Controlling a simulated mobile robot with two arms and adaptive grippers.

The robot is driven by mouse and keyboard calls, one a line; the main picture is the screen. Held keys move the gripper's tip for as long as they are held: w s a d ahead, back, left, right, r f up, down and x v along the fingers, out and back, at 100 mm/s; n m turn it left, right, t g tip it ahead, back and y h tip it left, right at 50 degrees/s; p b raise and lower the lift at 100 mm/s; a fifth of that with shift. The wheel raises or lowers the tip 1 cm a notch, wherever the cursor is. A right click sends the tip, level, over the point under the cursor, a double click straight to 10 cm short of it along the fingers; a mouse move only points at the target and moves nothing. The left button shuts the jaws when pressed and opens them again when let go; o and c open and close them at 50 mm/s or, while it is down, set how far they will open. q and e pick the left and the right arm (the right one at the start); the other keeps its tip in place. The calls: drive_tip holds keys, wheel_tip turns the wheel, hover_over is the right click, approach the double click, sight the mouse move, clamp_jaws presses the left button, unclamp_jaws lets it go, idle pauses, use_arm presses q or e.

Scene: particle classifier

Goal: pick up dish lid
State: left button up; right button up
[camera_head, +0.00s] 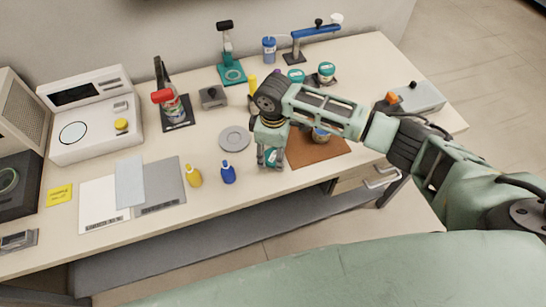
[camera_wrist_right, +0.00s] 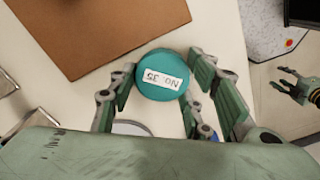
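The dish lid (camera_wrist_right: 163,75) is a round teal disc with a white label reading "No. 35". In the right wrist view it lies between the fingers of my right gripper (camera_wrist_right: 160,85), one finger close along each side. I cannot tell whether the fingers press on it or whether it touches the table. In the head view my right gripper (camera_head: 270,156) points down near the table's front edge, left of the brown mat. A bit of teal shows between its fingers. My left gripper (camera_wrist_right: 282,80) shows small at the right of the wrist view, fingers apart and empty; the head view does not show it.
The brown mat (camera_head: 312,155) holds a jar (camera_head: 321,135), partly behind my arm. A grey round plate (camera_head: 235,139), a blue bottle (camera_head: 228,173) and a yellow bottle (camera_head: 194,176) stand left of the gripper. Teal-labelled jars (camera_head: 327,71) stand at the back.

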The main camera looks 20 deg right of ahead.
drive_tip(key=c, duration=0.5)
drive_tip(key=shift+r, duration=0.1)
